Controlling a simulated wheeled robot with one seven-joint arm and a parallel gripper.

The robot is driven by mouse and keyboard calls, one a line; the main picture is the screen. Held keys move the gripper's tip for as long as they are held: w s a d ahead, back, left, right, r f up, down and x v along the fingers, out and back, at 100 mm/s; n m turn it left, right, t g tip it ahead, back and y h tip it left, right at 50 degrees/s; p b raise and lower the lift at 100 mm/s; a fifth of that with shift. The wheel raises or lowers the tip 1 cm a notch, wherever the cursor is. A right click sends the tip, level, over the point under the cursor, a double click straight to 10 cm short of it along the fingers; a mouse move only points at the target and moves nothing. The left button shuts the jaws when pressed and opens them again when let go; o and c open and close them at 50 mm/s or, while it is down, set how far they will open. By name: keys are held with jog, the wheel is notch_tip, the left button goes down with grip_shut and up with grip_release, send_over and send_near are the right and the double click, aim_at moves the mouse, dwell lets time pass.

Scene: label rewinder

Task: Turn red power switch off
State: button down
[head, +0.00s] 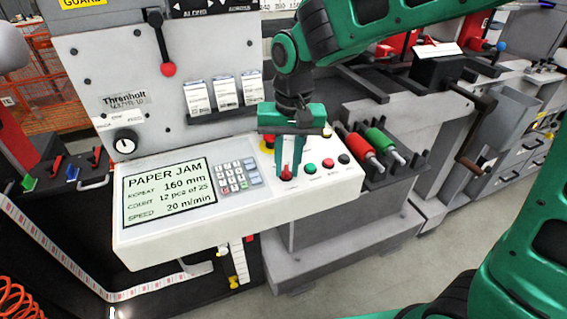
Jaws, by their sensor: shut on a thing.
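The red power switch (286,171) is a small red handle on the right part of the white control panel (240,235). My gripper (288,165) points down over the panel, with its fingers shut on the red switch. The fingers partly cover the switch, and its exact angle is hard to tell. The display (170,190) on the panel reads "PAPER JAM".
Right of the switch are green (311,169), red (328,163) and black (344,159) buttons. A keypad (235,174) lies to the left. A yellow-ringed button (266,143) sits behind.

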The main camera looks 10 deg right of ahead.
aim_at(284, 173)
jog(key=n, duration=0.4)
jog(key=shift+r+n+h, duration=0.1)
jog(key=shift+n+h, duration=0.2)
jog(key=shift+n, duration=0.1)
jog(key=shift+a+n+t+h, duration=0.1)
jog(key=shift+n+t+h, duration=0.2)
jog(key=shift+n, duration=1.8)
jog(key=c, duration=1.9)
grip_release()
jog(key=shift+o, duration=0.2)
jog(key=shift+r, duration=0.5)
notch_tip(284, 173, up, 10)
jog(key=shift+s+a+f, duration=0.15)
jog(key=shift+a, duration=0.1)
